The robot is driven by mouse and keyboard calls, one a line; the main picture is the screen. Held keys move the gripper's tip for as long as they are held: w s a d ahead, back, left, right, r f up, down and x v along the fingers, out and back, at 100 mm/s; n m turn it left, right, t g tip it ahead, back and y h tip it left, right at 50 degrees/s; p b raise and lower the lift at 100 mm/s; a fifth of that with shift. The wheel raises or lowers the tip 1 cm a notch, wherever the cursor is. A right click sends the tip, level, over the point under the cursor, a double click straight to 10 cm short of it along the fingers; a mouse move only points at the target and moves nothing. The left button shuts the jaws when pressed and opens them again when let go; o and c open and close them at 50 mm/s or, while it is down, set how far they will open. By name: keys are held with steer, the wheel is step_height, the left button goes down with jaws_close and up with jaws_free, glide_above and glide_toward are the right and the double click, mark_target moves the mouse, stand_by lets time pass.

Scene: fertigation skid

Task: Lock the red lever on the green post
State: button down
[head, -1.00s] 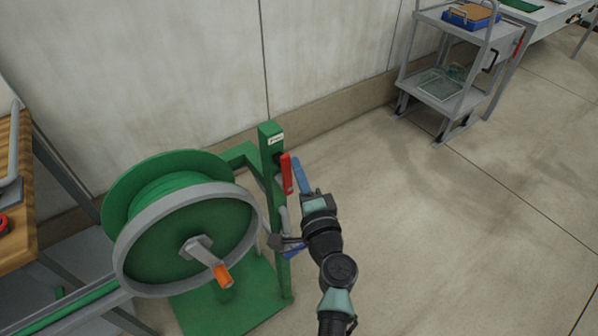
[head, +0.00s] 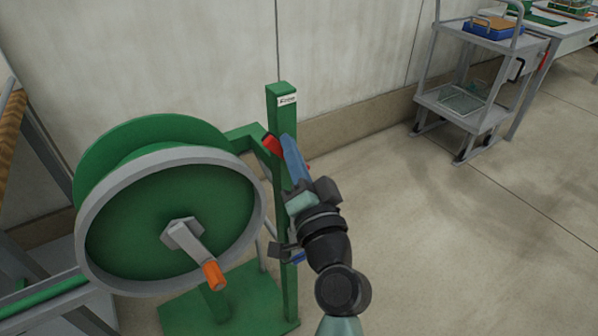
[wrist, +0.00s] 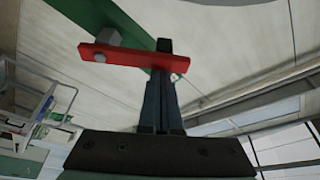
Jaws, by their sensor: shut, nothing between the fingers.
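The green post (head: 287,220) stands upright beside the reel, with a small white label near its top. The red lever (head: 271,145) is tilted across the post, its upper end leaning left; my fingers hide part of it. In the wrist view the red lever (wrist: 125,56) is a flat bar with a grey bolt head near its left end, in front of the green post (wrist: 90,12). My gripper (head: 286,140) is shut and empty, its blue fingers at the lever. In the wrist view my fingertips (wrist: 164,46) cross the lever's right end, seemingly touching it.
A green hose reel (head: 150,215) with a grey rim and orange crank handle (head: 214,275) stands left of the post. A grey cart (head: 465,105) stands by the wall at back right. The floor right of my arm is clear.

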steer(key=s+a+f+n+g+y+b, duration=0.1)
steer(key=s+a+f+n+y+b, duration=0.1)
steer(key=n+b, duration=0.9)
step_height(320, 180, down, 3)
steer(key=a+y+b, duration=0.1)
steer(key=y+b, duration=0.1)
steer(key=b, duration=0.8)
steer(key=shift+n+y, duration=0.4)
steer(key=shift+s+b, duration=0.1)
steer(key=shift+b, duration=0.25)
steer(key=shift+r, duration=0.15)
step_height(320, 180, up, 4)
steer(key=p, duration=0.4)
steer(key=v, duration=1)
steer(key=shift+d, duration=0.15)
